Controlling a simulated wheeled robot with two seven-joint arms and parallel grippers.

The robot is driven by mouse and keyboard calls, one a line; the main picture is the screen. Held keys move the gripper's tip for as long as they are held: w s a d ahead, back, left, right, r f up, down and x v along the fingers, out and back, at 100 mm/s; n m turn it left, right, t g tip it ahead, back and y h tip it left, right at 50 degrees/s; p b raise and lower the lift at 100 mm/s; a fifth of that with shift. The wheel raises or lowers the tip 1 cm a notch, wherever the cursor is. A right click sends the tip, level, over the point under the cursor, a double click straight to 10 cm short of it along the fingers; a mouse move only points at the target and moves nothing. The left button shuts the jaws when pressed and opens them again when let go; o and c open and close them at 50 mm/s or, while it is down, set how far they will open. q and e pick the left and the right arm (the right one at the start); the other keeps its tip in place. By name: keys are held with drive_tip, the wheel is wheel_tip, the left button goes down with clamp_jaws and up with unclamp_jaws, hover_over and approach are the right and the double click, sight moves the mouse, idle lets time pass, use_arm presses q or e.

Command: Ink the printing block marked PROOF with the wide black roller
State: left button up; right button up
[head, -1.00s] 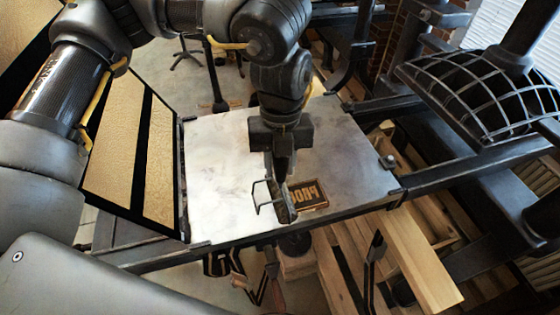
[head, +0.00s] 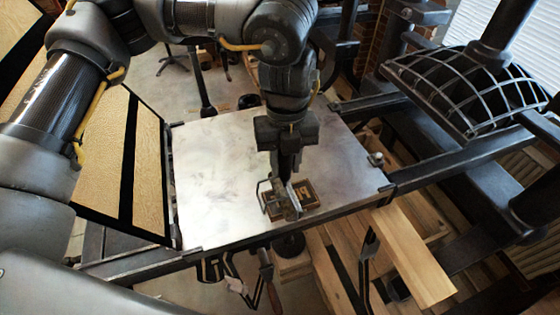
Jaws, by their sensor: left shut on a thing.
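My left gripper (head: 286,174) points down over the metal bed and is shut on the roller (head: 291,204), whose thin wire frame sticks out to the left. The roller's drum lies across the middle of the printing block (head: 305,192), a small dark block with tan raised letters on the bed's front part. The drum and fingers hide most of the lettering; only a bit shows on the right. Whether the drum touches the block's face I cannot tell. My right gripper is not in view.
The flat metal press bed (head: 215,165) is otherwise bare. A hinged frame with tan panels (head: 148,165) stands at its left. A dark press frame with a ribbed, curved part (head: 465,92) is at the right. Wooden beams (head: 415,255) lie below the bed's front right.

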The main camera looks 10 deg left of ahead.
use_arm(q)
drive_tip(key=shift+f, duration=0.1)
drive_tip(key=shift+w+d, duration=0.45)
drive_tip(key=shift+d, duration=0.3)
drive_tip(key=shift+w+d, duration=0.4)
drive_tip(key=shift+d, duration=0.3)
drive_tip(key=shift+p, duration=0.3)
drive_tip(key=shift+w+d+r+p, duration=0.1)
drive_tip(key=shift+w+d+p, duration=0.1)
drive_tip(key=shift+w+d, duration=0.45)
drive_tip(key=shift+w+d+r+p, duration=0.15)
drive_tip(key=shift+w+d, duration=0.15)
drive_tip(key=shift+d, duration=0.5)
drive_tip(key=shift+s+a+f, duration=0.1)
drive_tip(key=shift+s+a, duration=0.35)
drive_tip(key=shift+a, duration=0.3)
drive_tip(key=shift+s+a, duration=0.45)
drive_tip(key=shift+a, duration=0.3)
